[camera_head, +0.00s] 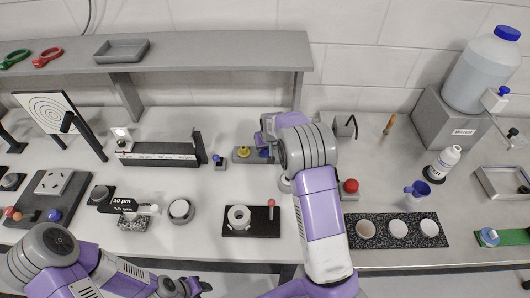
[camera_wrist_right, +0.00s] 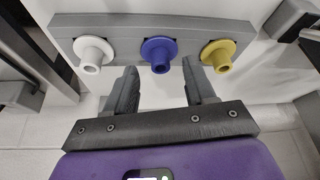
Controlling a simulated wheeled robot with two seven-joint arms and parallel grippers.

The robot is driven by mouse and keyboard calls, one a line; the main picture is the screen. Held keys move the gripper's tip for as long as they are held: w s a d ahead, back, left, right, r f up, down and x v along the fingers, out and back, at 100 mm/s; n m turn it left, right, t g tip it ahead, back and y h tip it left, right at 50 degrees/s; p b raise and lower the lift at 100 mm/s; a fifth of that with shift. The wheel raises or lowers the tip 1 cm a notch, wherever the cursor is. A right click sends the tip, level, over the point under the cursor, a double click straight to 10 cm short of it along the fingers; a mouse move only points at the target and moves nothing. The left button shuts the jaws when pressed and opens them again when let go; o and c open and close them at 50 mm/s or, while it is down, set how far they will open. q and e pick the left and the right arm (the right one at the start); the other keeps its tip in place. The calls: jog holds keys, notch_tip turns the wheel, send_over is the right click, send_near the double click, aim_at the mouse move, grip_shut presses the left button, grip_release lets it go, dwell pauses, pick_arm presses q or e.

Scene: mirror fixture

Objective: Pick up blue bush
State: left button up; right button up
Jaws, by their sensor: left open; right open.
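The blue bush (camera_wrist_right: 158,50) is a flanged ring with a hole, seated on a grey holder bar (camera_wrist_right: 120,32) between a white bush (camera_wrist_right: 92,53) and a yellow bush (camera_wrist_right: 218,54) in the right wrist view. My right gripper (camera_wrist_right: 160,72) is open and empty, its fingers spread to either side of the blue bush, with their tips close to it. I cannot tell whether they touch it. In the head view the right gripper (camera_head: 268,140) is over the holder, partly hiding it. My left gripper (camera_head: 195,288) is open and empty at the front edge.
A grey shelf (camera_head: 200,52) runs above the back left of the bench. A long dark fixture with a scale (camera_head: 158,154) stands left of the holder. A black plate with a white ring (camera_head: 240,218) lies in front. A red knob (camera_head: 351,185) is right of my arm.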

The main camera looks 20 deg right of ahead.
aim_at(265, 152)
jog(key=x, duration=0.3)
jog(key=shift+r, duration=0.1)
grip_shut()
jog(key=shift+r, duration=0.1)
